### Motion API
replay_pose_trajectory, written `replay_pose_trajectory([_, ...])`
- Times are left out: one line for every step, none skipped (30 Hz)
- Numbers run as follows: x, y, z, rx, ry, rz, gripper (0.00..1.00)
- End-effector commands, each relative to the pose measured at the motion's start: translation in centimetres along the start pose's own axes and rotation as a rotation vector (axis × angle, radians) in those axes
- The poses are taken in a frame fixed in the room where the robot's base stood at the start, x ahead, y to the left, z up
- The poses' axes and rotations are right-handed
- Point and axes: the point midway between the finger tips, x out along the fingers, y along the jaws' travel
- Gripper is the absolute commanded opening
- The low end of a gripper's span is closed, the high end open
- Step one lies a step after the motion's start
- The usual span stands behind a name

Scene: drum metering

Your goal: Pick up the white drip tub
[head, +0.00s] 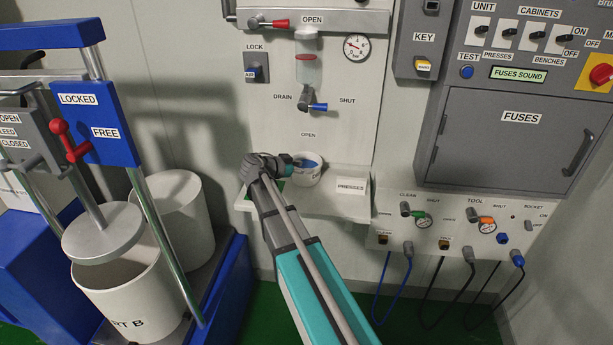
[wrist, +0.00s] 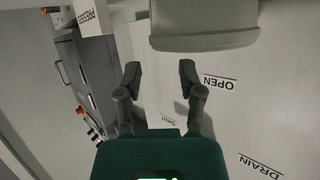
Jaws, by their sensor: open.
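The white drip tub (head: 307,176) stands on the small wall shelf, below the drain valve; something blue shows inside its rim. In the wrist view a pale rounded body with a broad rim, which looks like the tub (wrist: 204,30), lies beyond the fingers and to the right. My gripper (wrist: 160,78) is open, with nothing between its fingers. In the head view my gripper (head: 293,161) is at the tub's left rim; I cannot tell there whether it touches. My wrist hides part of the shelf.
The shelf (head: 330,206) carries a PRESSES plate (head: 352,186) right of the tub. The drain valve (head: 308,100) with a blue lever is above. A press with white drums (head: 125,290) stands left. A grey fuse cabinet (head: 510,135) and hose panel (head: 450,226) are right.

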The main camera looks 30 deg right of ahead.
Motion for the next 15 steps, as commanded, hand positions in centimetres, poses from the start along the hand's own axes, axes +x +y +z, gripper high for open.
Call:
replay_pose_trajectory([0.49, -0.02, 0.13, 0.0, 0.0, 0.001, 0.49])
replay_pose_trajectory([0.66, -0.01, 0.11, 0.0, 0.0, 0.0, 0.49])
replay_pose_trajectory([0.84, -0.01, 0.07, 0.0, 0.0, 0.0, 0.49])
replay_pose_trajectory([0.92, 0.0, 0.05, 0.0, 0.0, 0.0, 0.49])
replay_pose_trajectory([0.99, 0.0, 0.02, 0.0, 0.0, 0.0, 0.49])
replay_pose_trajectory([1.03, 0.01, 0.0, 0.0, 0.0, -0.001, 0.49])
replay_pose_trajectory([1.04, 0.01, -0.02, 0.0, 0.0, -0.001, 0.49])
replay_pose_trajectory([1.04, 0.01, -0.03, 0.0, 0.0, -0.001, 0.49])
replay_pose_trajectory([1.03, 0.02, -0.04, 0.0, 0.0, 0.0, 0.49])
replay_pose_trajectory([1.02, 0.02, -0.04, 0.0, 0.0, 0.0, 0.49])
replay_pose_trajectory([1.02, 0.02, -0.04, 0.0, 0.0, 0.0, 0.49])
replay_pose_trajectory([1.02, 0.03, -0.04, 0.0, 0.0, 0.0, 0.49])
replay_pose_trajectory([1.02, 0.03, -0.04, 0.0, 0.0, 0.0, 0.49])
replay_pose_trajectory([1.03, 0.03, -0.04, 0.0, 0.0, 0.0, 0.49])
replay_pose_trajectory([1.07, 0.04, -0.03, 0.0, 0.0, 0.0, 0.49])
